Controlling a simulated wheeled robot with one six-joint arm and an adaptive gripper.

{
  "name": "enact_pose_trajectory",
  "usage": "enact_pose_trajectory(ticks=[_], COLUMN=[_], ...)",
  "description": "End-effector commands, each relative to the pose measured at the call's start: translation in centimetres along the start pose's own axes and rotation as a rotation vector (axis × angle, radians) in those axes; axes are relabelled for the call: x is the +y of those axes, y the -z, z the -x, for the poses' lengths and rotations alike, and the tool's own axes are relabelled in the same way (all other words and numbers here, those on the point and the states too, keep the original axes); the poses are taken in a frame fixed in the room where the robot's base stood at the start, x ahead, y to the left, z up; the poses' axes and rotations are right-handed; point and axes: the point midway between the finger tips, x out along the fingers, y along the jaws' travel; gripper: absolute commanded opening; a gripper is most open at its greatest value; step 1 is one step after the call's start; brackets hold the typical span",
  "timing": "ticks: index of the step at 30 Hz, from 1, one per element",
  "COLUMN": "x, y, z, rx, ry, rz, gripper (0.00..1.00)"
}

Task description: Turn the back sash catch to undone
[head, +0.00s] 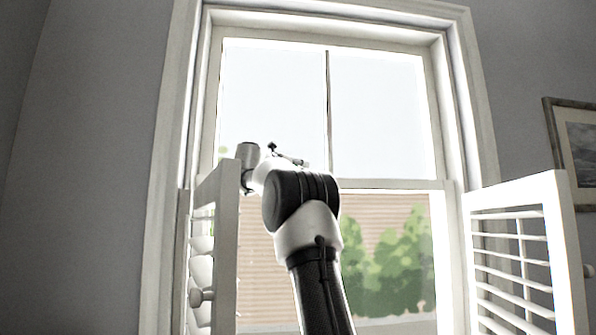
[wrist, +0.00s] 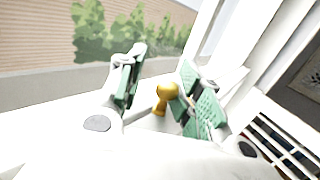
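A small brass piece with a rounded knob (wrist: 167,92), which looks like a sash catch, stands on a white ledge in the wrist view. I cannot tell from its angle whether it is done up or undone. My gripper (wrist: 164,62) is open, with its green-padded fingers either side of the brass piece. The knob is closer to the right finger; whether they touch is unclear. In the head view my arm hides the catch and most of the gripper in front of the window (head: 387,184).
A white louvred shutter (head: 227,250) stands open left of my arm, close to it. Another shutter (head: 515,262) stands open at the right. A framed picture (head: 575,150) hangs on the right wall. Brick and green bushes show through the glass.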

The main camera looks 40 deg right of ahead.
Motion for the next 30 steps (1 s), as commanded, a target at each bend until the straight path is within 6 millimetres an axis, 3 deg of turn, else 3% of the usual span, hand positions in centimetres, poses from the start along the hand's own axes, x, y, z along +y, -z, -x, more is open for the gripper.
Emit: enact_pose_trajectory(ticks=[1, 7, 18, 30], x=[0.3, 0.4, 0.1, -0.2], y=[0.8, 0.8, 0.2, 0.0], z=[-0.1, 0.9, 6.8, 7.3], rx=[0.012, 0.013, 0.004, 0.001], ry=[0.001, -0.002, -0.001, 0.003], rz=[0.006, 0.006, 0.002, 0.0], gripper=[0.4, 0.4, 0.4, 0.4])
